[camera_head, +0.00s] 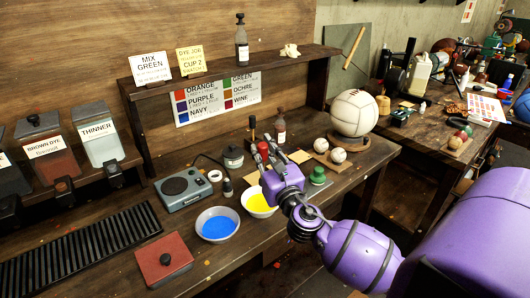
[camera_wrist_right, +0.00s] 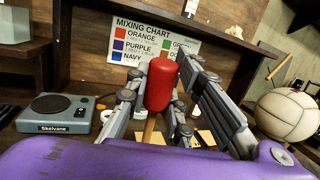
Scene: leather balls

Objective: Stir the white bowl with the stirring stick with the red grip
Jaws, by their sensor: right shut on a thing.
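The stirring stick's red grip (camera_wrist_right: 160,84) stands upright between my right gripper's fingers (camera_wrist_right: 162,98), which are shut on it. A short piece of its wooden shaft (camera_wrist_right: 148,131) shows below; the lower end is hidden. In the head view the red grip (camera_head: 263,148) and my right gripper (camera_head: 268,158) are above the bench, just behind and above a pale bowl with yellow liquid (camera_head: 248,209). To its left is another pale bowl with blue liquid (camera_head: 202,233). Whether the stick's tip is in the yellow bowl cannot be seen. My left gripper is not in view.
A shelf (camera_head: 220,68) runs behind.

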